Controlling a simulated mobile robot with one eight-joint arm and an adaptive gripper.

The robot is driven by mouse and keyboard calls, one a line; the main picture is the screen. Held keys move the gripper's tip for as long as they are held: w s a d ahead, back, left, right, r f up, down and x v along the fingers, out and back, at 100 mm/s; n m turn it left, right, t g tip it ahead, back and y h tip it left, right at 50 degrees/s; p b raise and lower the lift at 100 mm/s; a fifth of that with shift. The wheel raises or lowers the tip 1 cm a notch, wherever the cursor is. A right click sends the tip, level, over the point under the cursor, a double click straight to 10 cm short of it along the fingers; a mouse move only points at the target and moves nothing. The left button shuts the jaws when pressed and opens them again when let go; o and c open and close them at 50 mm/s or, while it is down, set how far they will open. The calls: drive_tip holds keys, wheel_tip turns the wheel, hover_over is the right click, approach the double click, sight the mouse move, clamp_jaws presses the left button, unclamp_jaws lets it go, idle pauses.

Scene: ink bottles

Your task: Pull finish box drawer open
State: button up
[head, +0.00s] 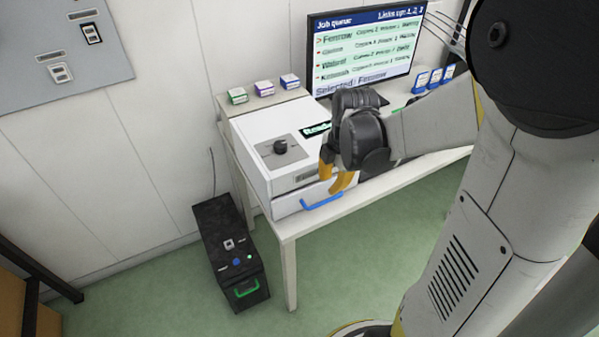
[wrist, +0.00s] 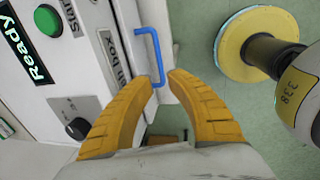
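The finish box drawer (head: 290,207) is the low white front of the white machine (head: 262,140) on the table, and it looks shut. Its blue handle (head: 320,203) also shows in the wrist view (wrist: 156,48). My gripper (head: 331,184) is at the right end of the handle in the head view. In the wrist view my gripper (wrist: 158,77) has its yellow fingers apart, with one end of the handle between the tips. I cannot tell whether either finger touches it. The drawer label is partly hidden by a finger.
A black box (head: 228,255) with a green handle stands on the floor left of the table. A monitor (head: 365,48) and small ink boxes (head: 264,88) are at the back. Green floor (head: 370,270) in front of the table is clear.

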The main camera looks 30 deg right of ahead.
sight(324, 201)
drive_tip(key=f+b, duration=0.1)
drive_tip(key=f, duration=0.2)
drive_tip(key=w+f+b, duration=0.1)
drive_tip(key=f+b, duration=0.1)
drive_tip(key=f, duration=0.1)
drive_tip(key=w+f+b, duration=0.1)
drive_tip(key=f, duration=0.2)
drive_tip(key=shift+f+b, duration=0.3)
drive_tip(key=shift+c, duration=0.4)
drive_tip(key=shift+s, duration=0.1)
clamp_jaws()
